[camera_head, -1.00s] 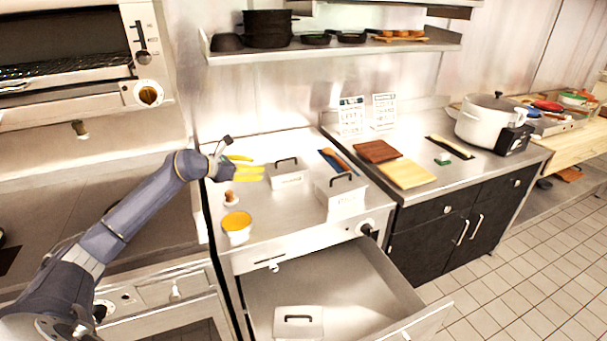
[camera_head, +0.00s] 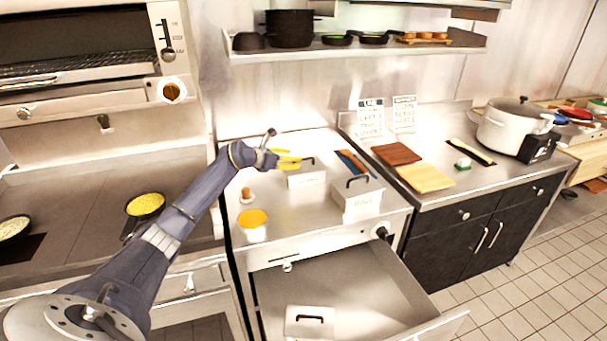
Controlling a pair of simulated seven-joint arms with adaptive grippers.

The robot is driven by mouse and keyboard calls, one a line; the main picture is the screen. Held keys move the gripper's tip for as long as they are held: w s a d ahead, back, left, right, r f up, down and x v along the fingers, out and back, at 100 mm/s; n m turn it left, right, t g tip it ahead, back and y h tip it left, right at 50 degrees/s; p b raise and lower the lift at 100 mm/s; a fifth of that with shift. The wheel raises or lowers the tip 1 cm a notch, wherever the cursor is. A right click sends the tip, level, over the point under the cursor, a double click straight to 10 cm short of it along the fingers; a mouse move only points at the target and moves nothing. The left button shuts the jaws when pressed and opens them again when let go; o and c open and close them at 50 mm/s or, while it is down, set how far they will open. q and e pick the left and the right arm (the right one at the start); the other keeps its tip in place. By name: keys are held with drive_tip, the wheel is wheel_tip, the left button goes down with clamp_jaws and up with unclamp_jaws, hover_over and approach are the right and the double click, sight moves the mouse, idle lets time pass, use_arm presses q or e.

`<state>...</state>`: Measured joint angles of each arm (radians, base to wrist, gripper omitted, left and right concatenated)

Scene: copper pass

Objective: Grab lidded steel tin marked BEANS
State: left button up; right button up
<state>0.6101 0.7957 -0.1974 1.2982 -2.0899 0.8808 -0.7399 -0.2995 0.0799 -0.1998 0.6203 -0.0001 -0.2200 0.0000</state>
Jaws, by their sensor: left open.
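Three lidded steel tins with dark handles show. A small one (camera_head: 306,179) stands at the back of the steel counter, and a larger one (camera_head: 357,203) stands to its right, nearer the front edge. A third tin (camera_head: 308,322) sits in the open drawer. Their front labels are too small to read, so I cannot tell which is marked BEANS. My left gripper (camera_head: 297,162), with yellow fingers, is open at the back-left tin, overlapping its lid and handle in the picture. I cannot tell whether it touches. My right gripper is not in view.
A white tub with a yellow top (camera_head: 253,229) and a small brown-topped shaker (camera_head: 246,196) stand left of the tins. A wooden-handled utensil (camera_head: 353,163) lies behind the larger tin. The open drawer (camera_head: 365,300) juts out below. Cutting boards (camera_head: 425,177) lie right.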

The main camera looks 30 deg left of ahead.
sight(303, 160)
use_arm(q)
drive_tip(key=shift+x, duration=3.25)
drive_tip(key=shift+f, duration=0.15)
clamp_jaws()
